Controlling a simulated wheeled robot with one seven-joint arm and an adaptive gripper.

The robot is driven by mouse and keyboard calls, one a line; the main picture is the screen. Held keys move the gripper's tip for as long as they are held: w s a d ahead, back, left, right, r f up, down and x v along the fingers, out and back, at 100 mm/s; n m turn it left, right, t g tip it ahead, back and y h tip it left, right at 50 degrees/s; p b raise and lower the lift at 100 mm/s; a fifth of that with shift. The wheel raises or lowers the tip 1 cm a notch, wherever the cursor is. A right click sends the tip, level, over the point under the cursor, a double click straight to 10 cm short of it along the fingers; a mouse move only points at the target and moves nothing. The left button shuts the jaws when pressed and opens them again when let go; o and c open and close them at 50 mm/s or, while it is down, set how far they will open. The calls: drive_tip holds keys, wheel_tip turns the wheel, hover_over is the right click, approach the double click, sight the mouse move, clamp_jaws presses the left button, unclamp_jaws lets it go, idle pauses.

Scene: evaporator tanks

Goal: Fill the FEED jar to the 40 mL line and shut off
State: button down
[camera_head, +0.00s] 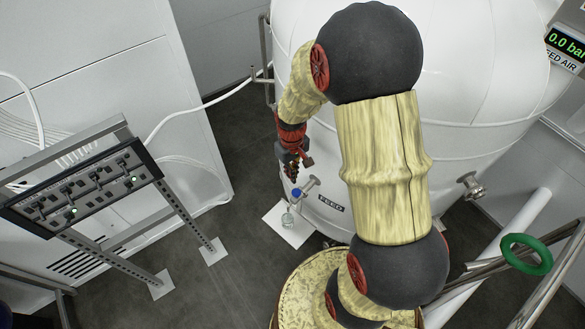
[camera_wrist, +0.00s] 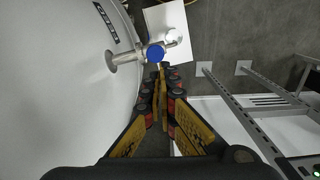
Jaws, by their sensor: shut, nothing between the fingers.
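The white tank labelled FEED (camera_head: 331,203) fills the middle of the head view, behind my arm. A small tap with a blue knob (camera_head: 296,192) sticks out low on its side; the blue knob also shows in the wrist view (camera_wrist: 156,54). A small clear jar (camera_head: 288,219) is below the tap, over a white sheet (camera_head: 283,234) on the floor. Its level and marks are too small to read. My gripper (camera_head: 294,175) is shut and empty, just above the blue knob. In the wrist view its fingertips (camera_wrist: 161,70) are close to the knob; I cannot tell whether they touch.
A control panel on a metal frame (camera_head: 90,190) stands at left. A green handwheel (camera_head: 526,254) and pipes are at lower right. A display reading 0.0 bar (camera_head: 566,42) is at upper right. Grey floor (camera_head: 215,280) is open between the frame and the tank.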

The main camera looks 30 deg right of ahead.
sight(296, 193)
wheel_tip(296, 193, down, 8)
drive_tip(key=shift+f, duration=0.25)
drive_tip(key=shift+f, duration=0.1)
